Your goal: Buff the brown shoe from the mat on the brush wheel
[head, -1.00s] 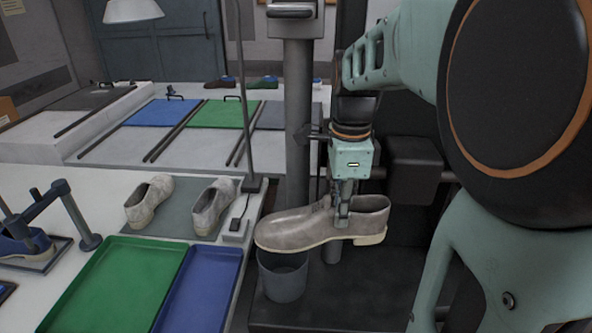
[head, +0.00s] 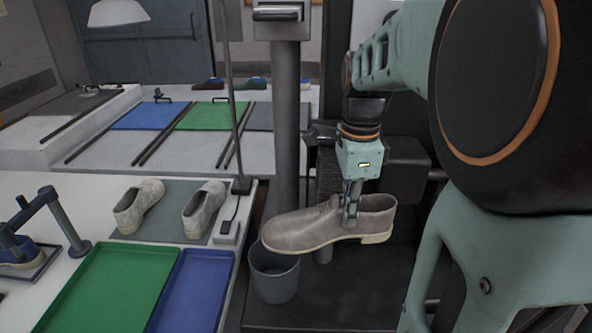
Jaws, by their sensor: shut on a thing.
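My gripper (head: 351,218) is shut on the brown shoe (head: 315,228), a greyish-brown low shoe with a pale sole. The fingers grip it at the opening's side; it hangs about level, toe to the left, heel to the right. A dark ribbed round part, which looks like the brush wheel (head: 327,172), shows partly behind my gripper, next to a dark housing (head: 404,160). I cannot tell the gap between shoe and wheel, but no contact shows. The grey mat (head: 165,222) on the bench at left holds two pale, speckled shoes.
A grey bucket (head: 273,275) stands below the shoe's toe. A grey post (head: 286,130) rises behind the toe. On the bench lie a green tray (head: 110,285) and a blue tray (head: 190,295); a blue shoe (head: 18,252) sits in a stand at far left.

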